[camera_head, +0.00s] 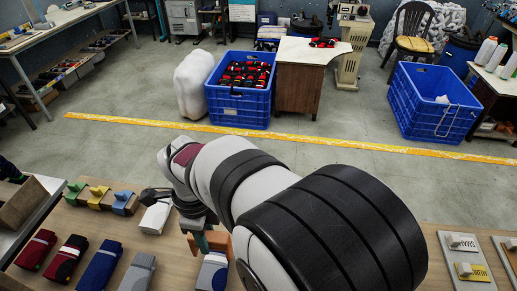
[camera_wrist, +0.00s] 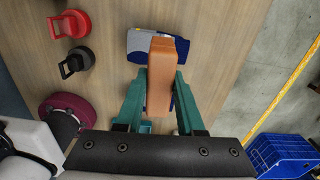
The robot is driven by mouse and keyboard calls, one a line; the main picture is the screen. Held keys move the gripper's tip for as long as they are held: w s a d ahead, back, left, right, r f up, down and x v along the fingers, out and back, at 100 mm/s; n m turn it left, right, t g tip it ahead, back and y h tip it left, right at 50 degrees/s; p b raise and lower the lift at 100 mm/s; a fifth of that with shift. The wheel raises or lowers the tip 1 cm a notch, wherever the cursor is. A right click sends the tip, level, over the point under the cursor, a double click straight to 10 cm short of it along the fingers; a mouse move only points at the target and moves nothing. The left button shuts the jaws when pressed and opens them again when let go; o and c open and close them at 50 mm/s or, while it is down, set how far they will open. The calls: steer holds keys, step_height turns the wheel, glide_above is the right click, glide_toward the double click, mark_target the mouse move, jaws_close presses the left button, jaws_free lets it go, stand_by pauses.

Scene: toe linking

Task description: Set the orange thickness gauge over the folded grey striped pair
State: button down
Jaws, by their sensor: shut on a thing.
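My gripper (camera_wrist: 162,85) is shut on the orange thickness gauge (camera_wrist: 160,72), a block held between its two teal fingers. In the head view the orange gauge (camera_head: 220,242) shows partly behind the fingers. Under it lies a folded pair (camera_wrist: 138,42) in grey and blue; the gauge overlaps it in the wrist view, and I cannot tell whether they touch. In the head view this pair (camera_head: 212,273) is beside my arm, partly cut off by the frame's lower edge. Another grey folded pair (camera_head: 138,272) lies to its left.
Navy (camera_head: 100,265), dark red-black (camera_head: 66,258) and maroon (camera_head: 36,249) folded pairs lie farther left. Green (camera_head: 75,192), yellow (camera_head: 97,196) and blue (camera_head: 124,202) gauges stand behind them. Red (camera_wrist: 73,22) and black (camera_wrist: 76,63) objects stand left in the wrist view.

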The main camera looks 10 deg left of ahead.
mark_target(212, 264)
steer(key=shift+s+a+f+m, duration=0.15)
steer(key=shift+s+a+m, duration=0.1)
steer(key=shift+a+m, duration=0.05)
steer(key=shift+f, duration=4.9)
steer(key=shift+c, duration=2.2)
jaws_free()
steer(key=shift+c, duration=0.4)
